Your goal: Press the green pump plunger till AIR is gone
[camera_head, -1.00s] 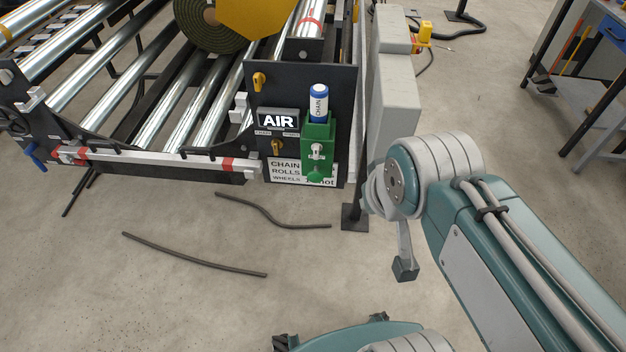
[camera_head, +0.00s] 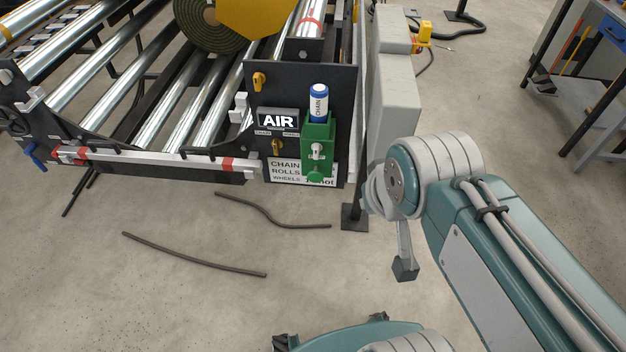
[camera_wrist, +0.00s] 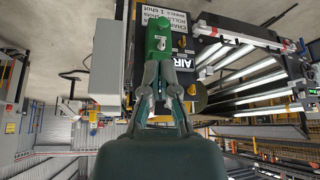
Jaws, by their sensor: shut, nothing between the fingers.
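The green pump (camera_head: 318,142) is mounted on the dark panel of the roller machine, with a white and blue bottle labelled CHAIN (camera_head: 319,103) upright on top. A round green plunger knob (camera_head: 315,175) shows at its lower end. The AIR sign (camera_head: 278,121) is lit in white letters to its left. The wrist view is upside down and shows the green pump (camera_wrist: 158,32) just beyond my gripper (camera_wrist: 158,62), whose fingers are shut and empty. I cannot tell whether the fingertips touch the pump. My gripper is not clearly visible in the head view.
Yellow knobs (camera_head: 259,81) sit on the panel near the sign. A CHAIN ROLLS WHEELS label (camera_head: 286,171) is partly hidden behind the pump. A grey cabinet (camera_head: 394,95) and a black post foot (camera_head: 355,217) stand to the right. Dark strips (camera_head: 195,255) lie on open floor.

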